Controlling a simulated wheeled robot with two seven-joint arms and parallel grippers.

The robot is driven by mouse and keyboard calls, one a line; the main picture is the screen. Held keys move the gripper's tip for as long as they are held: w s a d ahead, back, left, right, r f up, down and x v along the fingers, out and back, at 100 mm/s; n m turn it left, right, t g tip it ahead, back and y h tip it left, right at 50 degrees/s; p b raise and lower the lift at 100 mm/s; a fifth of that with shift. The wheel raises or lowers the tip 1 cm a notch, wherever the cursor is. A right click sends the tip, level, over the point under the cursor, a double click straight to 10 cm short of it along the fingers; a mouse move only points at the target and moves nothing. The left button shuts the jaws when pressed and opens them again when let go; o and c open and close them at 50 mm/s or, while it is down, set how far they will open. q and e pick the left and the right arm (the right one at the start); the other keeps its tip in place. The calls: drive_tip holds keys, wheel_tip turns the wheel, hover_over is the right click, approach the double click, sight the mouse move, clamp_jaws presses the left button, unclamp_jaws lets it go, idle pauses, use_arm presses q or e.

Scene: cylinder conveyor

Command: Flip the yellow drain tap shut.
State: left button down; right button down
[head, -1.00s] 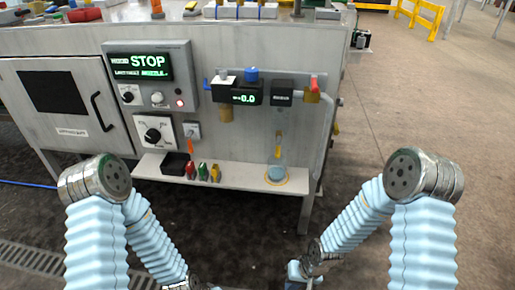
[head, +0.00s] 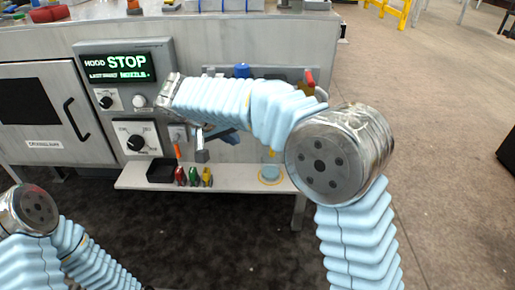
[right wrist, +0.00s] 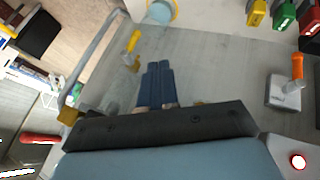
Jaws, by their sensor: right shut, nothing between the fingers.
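The yellow drain tap (right wrist: 133,41) shows in the right wrist view as a small yellow lever on the grey panel, just above the glass flask (right wrist: 161,11). In the head view only a bit of the tap (head: 272,153) shows below my right forearm, above the flask (head: 270,173). My right gripper (right wrist: 158,66) is shut and empty. Its blue fingertips point toward the tap's side of the panel, apart from the lever in the picture. In the head view my right gripper (head: 230,138) is partly hidden under the forearm, left of the tap. My left gripper is out of view.
The red-handled valve (head: 309,80) is close above my right forearm. An orange lever switch (right wrist: 297,68) sits on the panel. Red, green and yellow small items (head: 194,176) and a black box (head: 161,171) stand on the shelf (head: 235,183). A pipe (right wrist: 92,52) runs beside the tap.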

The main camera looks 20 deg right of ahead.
drive_tip(key=shift+f, duration=0.1)
drive_tip(key=w+d+f, duration=0.3)
drive_tip(key=d+f, duration=0.5)
drive_tip(key=d, duration=0.1)
idle(0.3)
drive_tip(key=shift+d+f+h+b, duration=0.1)
drive_tip(key=shift+f+h+b, duration=0.15)
drive_tip(key=shift+h+b, duration=0.4)
idle(0.4)
drive_tip(key=d+n+h+b, duration=0.1)
drive_tip(key=n+h, duration=0.1)
drive_tip(key=h, duration=0.2)
drive_tip(key=s+d+n+h, duration=0.1)
drive_tip(key=d+n+h, duration=0.1)
drive_tip(key=h, duration=0.3)
drive_tip(key=d+n+h+b, duration=0.1)
drive_tip(key=n+h, duration=0.1)
drive_tip(key=h, duration=0.2)
drive_tip(key=shift+s+d+f+t+h+b, duration=0.15)
drive_tip(key=shift+f+t+h+b, duration=0.2)
drive_tip(key=shift+f+t, duration=0.05)
drive_tip(key=shift+n, duration=0.3)
